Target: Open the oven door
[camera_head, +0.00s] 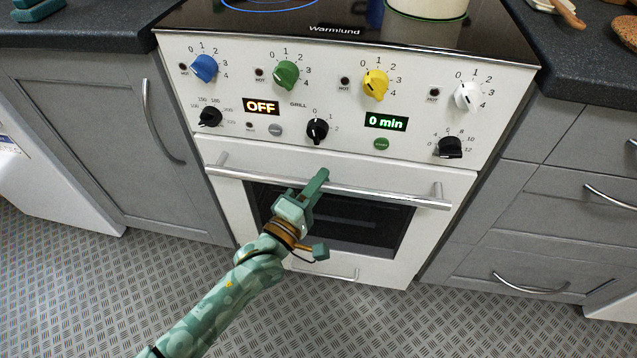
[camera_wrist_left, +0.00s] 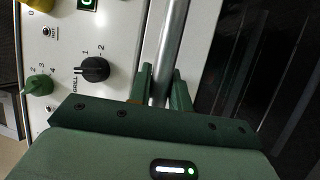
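The white oven door (camera_head: 430,245) has a dark glass window and looks closed, flush below the control panel. Its long metal handle (camera_head: 388,196) runs across the top of the door; it also shows as a bar in the left wrist view (camera_wrist_left: 171,40). My left gripper (camera_head: 318,182) is at the middle of the handle. In the left wrist view the bar passes between its two green fingers (camera_wrist_left: 162,88), which lie close against both sides, so it looks shut on the handle. In the head view only part of the fingers shows. My right gripper is in neither view.
Knobs and displays line the control panel (camera_head: 222,92) above the door, including a black grill knob (camera_head: 317,131). A pot (camera_head: 428,8) stands on the hob. Grey cabinets (camera_head: 95,120) flank the oven. The patterned floor (camera_head: 480,325) in front looks clear.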

